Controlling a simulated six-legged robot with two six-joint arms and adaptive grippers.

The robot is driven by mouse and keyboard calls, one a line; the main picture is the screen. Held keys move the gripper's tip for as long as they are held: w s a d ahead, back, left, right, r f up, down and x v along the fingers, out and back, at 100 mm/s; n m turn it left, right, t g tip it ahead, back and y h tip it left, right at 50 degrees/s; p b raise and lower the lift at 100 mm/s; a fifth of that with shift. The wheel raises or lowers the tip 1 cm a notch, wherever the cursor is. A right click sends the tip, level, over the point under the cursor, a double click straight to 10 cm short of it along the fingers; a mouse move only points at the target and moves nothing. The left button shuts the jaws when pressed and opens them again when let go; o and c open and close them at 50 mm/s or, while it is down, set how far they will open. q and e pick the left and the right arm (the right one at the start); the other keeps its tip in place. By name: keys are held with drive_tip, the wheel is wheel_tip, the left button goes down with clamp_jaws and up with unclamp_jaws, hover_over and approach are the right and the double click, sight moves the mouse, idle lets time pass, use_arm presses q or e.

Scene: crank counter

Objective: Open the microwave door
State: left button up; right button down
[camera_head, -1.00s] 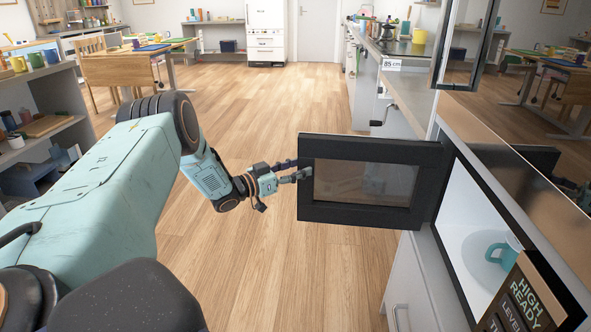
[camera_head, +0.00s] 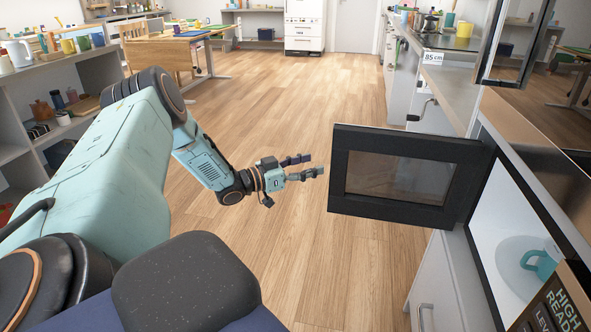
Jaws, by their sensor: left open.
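The microwave door (camera_head: 450,207) has a black frame and a see-through pane. It stands swung out wide from the microwave (camera_head: 492,225) at the right, over the floor beside the counter. The white inside of the microwave shows, with a teal mug (camera_head: 541,262) on a pale round plate (camera_head: 508,255). My left gripper (camera_head: 318,166) is open and empty, just left of the door's free edge, with a small gap between them. My right gripper is not in view.
A dark panel with "HIGH READY" lettering (camera_head: 556,305) is at the lower right. The counter (camera_head: 452,82) with an "85 cm" label runs along the right. Shelves (camera_head: 62,132) stand at the left. The wooden floor (camera_head: 290,110) between is clear.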

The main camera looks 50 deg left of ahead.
use_arm(q)
drive_tip(key=shift+v, duration=2.1)
drive_tip(key=shift+d, duration=0.15)
